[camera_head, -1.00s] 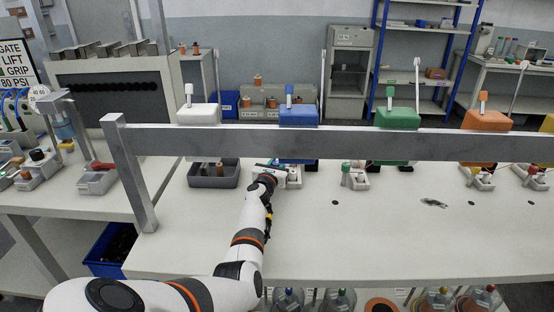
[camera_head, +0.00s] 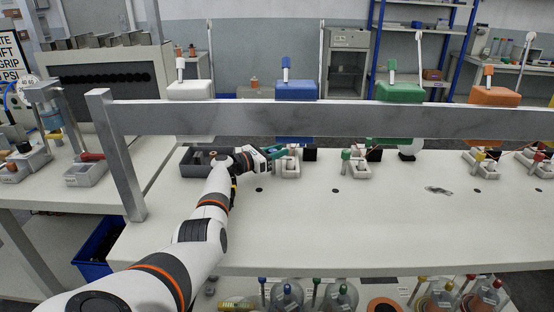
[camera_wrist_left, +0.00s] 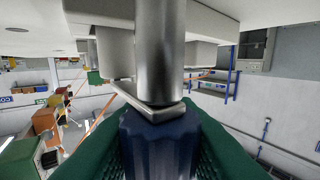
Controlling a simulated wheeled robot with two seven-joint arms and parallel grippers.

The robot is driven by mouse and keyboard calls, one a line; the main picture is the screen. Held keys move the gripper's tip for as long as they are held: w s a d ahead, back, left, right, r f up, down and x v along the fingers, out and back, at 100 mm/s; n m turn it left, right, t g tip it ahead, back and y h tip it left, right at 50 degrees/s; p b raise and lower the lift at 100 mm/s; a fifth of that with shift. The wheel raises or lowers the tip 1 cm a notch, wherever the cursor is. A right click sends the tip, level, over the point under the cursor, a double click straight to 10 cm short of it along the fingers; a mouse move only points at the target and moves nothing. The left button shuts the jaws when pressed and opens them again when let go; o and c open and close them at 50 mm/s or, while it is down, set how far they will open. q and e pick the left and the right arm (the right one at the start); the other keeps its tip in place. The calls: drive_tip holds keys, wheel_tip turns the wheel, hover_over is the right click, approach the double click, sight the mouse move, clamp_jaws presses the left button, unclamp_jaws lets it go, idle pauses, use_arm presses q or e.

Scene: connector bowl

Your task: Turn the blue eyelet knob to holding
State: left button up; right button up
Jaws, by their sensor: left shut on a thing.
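The blue eyelet knob (camera_wrist_left: 158,145) is a dark blue ribbed cap in the left wrist view, directly below a metal shaft (camera_wrist_left: 159,50) and a pale flat plate (camera_wrist_left: 150,113). The green-padded fingers of my left gripper (camera_head: 279,152) lie on both sides of the knob, and the gripper is shut on it. In the head view the gripper reaches in from the left at a small pale fixture (camera_head: 290,166) in front of the blue-topped unit (camera_head: 296,91). The knob itself is hidden there. My right gripper is not in view.
A dark tray (camera_head: 196,168) lies left of the fixture. Another fixture with a green knob (camera_head: 346,155) stands to the right. The white bench front (camera_head: 350,225) is mostly clear.

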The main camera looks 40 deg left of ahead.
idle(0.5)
use_arm(q)
drive_tip(key=o, duration=1)
drive_tip(key=shift+s, duration=0.1)
drive_tip(key=p+v, duration=0.1)
drive_tip(key=v, duration=1)
drive_tip(key=shift+s+a, duration=0.25)
drive_tip(key=shift+s, duration=0.1)
